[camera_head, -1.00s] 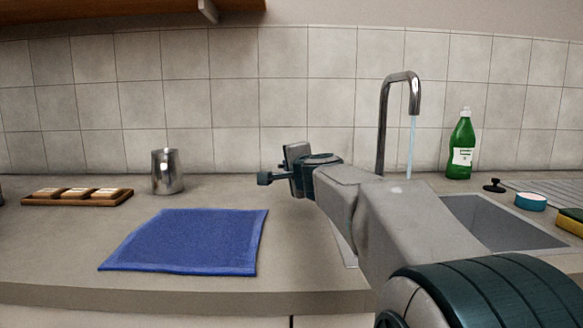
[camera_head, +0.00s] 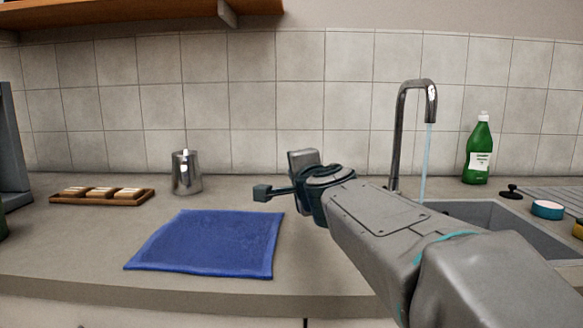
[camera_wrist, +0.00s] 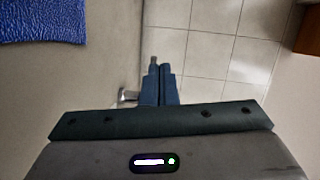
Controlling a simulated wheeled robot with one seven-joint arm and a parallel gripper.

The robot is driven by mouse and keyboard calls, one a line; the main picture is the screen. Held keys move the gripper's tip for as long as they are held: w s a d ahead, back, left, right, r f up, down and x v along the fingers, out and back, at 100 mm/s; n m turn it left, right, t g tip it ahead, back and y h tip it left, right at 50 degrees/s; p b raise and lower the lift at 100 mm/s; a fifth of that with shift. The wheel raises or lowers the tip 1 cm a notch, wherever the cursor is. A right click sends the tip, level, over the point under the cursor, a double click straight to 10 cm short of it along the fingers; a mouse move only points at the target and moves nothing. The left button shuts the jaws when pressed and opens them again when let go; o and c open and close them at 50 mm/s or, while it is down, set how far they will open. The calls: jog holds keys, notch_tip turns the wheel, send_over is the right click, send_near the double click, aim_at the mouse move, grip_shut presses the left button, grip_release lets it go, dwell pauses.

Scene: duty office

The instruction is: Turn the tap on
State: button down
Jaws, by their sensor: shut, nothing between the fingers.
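The chrome tap (camera_head: 399,130) rises behind the sink (camera_head: 478,213) in the head view. A thin stream of water (camera_head: 425,165) falls from its spout. My arm crosses in front of the tap's foot, and I cannot make out a handle. My gripper (camera_head: 263,193) points left, away from the tap, above the counter near the blue cloth. The wrist view shows its two fingers (camera_wrist: 160,70) together, with nothing between them.
A blue cloth (camera_head: 210,243) lies on the counter. A steel jug (camera_head: 187,175) and a wooden tray (camera_head: 75,199) stand behind it. A green bottle (camera_head: 478,150) stands right of the tap. A wooden shelf (camera_head: 130,12) is above.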

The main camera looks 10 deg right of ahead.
jog(key=shift+s+a+r, duration=0.15)
jog(key=shift+s+a, duration=0.5)
jog(key=shift+s, duration=0.1)
jog(key=s+a+r+n+g+y+p, duration=0.1)
jog(key=s+a+n+g+y+p, duration=0.15)
jog(key=s+n+p, duration=0.45)
jog(key=s+a+n+g+y+p, duration=0.1)
jog(key=s+a+n+g+p, duration=0.2)
jog(key=p, duration=0.8)
jog(key=s+d+n+g+h+p, duration=0.2)
jog(key=s+d+n+g+p, duration=0.1)
jog(key=s+p, duration=0.4)
jog(key=s+d+n+g+h+p, duration=0.1)
jog(key=s+d+n+g+p, duration=0.2)
jog(key=s+g+p, duration=0.2)
jog(key=s+p, duration=0.1)
jog(key=s, duration=0.1)
jog(key=shift+s+h+p, duration=0.3)
jog(key=shift+h+p, duration=0.05)
jog(key=shift+d, duration=0.1)
